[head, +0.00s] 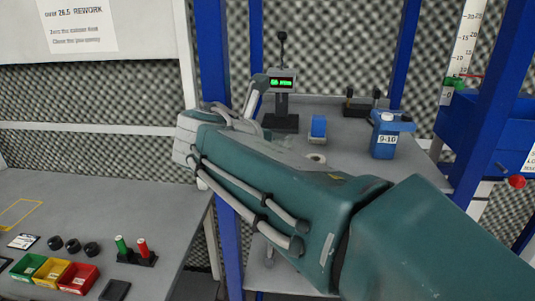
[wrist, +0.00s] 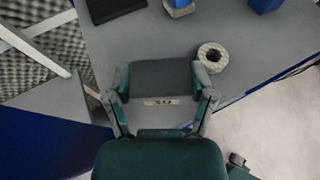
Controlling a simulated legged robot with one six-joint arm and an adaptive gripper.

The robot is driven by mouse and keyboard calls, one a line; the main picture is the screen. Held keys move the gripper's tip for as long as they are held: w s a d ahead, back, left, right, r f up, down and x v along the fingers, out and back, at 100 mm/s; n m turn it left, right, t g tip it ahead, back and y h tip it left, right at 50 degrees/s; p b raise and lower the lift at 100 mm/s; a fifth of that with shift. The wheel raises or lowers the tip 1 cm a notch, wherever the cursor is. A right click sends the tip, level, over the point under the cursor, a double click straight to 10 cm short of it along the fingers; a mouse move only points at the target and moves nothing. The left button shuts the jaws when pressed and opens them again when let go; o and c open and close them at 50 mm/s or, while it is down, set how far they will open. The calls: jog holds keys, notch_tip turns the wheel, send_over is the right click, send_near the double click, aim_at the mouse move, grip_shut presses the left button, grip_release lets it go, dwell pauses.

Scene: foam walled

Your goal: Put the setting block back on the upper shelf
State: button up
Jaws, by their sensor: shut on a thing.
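In the wrist view my gripper (wrist: 162,82) is shut on a dark grey block (wrist: 160,74), the setting block, with a pale number label on its near face. One finger is on each side of the block. The block appears over the front left part of a grey shelf (wrist: 255,30), left of a pale ring. I cannot tell whether it touches the shelf. In the head view this shelf (head: 345,150) lies between blue posts, above a lower shelf (head: 285,278). There my teal arm hides the block and most of the gripper.
On the shelf stand a gauge with a green display (head: 282,85), a small blue block (head: 318,128), the pale ring (wrist: 212,57) and a blue box labelled 9-10 (head: 386,142). A blue post (head: 214,60) rises at left. A workbench (head: 165,210) holds coloured bins (head: 55,273).

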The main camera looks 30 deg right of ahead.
jog(key=shift+w+d+f, duration=0.1)
jog(key=shift+w+f, duration=0.1)
jog(key=shift+f, duration=0.8)
jog(key=shift+w+f, duration=0.2)
jog(key=shift+f, duration=0.75)
jog(key=shift+f, duration=0.1)
jog(key=o, duration=1.1)
jog(key=shift+c, duration=0.2)
jog(key=shift+r, duration=0.2)
